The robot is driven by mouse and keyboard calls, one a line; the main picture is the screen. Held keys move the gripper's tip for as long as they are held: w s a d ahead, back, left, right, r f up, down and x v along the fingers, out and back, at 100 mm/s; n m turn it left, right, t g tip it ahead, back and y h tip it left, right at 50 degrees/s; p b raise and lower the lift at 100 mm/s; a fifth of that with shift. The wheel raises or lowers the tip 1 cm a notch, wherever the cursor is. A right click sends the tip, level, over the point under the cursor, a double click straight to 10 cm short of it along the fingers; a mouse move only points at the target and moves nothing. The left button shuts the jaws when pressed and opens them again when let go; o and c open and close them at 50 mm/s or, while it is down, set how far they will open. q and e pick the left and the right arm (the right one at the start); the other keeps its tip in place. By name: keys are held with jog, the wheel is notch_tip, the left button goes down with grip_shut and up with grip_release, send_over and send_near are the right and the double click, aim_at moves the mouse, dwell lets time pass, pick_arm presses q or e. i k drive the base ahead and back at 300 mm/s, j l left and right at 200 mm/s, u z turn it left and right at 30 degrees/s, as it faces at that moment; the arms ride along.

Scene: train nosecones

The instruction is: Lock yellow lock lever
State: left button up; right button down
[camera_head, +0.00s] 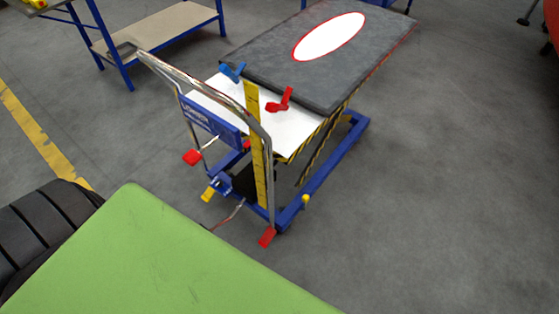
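A blue lift trolley (325,175) with a chrome push handle (187,75) stands in the middle of the view. Small yellow parts that look like levers sit low on it: a yellow lever (208,193) at the lower left and another yellow lever (305,202) near the front right corner. I cannot tell from this view whether either is locked. Red pedals show at the handle end, a left red pedal (193,157) and a front red pedal (267,236). Neither of my grippers is in view.
A dark grey board (270,65) with a red-edged white oval lies over the white trolley top (290,128). A blue clamp-like part (232,72), a red one (281,99) and an upright yellow strip (257,150) are at the handle end. Floor (450,190) right is clear.

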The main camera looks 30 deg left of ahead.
aim_at(305, 198)
jog(key=i+l+u, duration=0.25)
jog(key=u, duration=0.15)
jog(key=i+l+u, duration=0.2)
jog(key=l+u, duration=0.2)
jog(key=i+l+u, duration=0.15)
jog(key=l+u, duration=0.6)
jog(key=i+l, duration=0.05)
jog(key=l, duration=0.1)
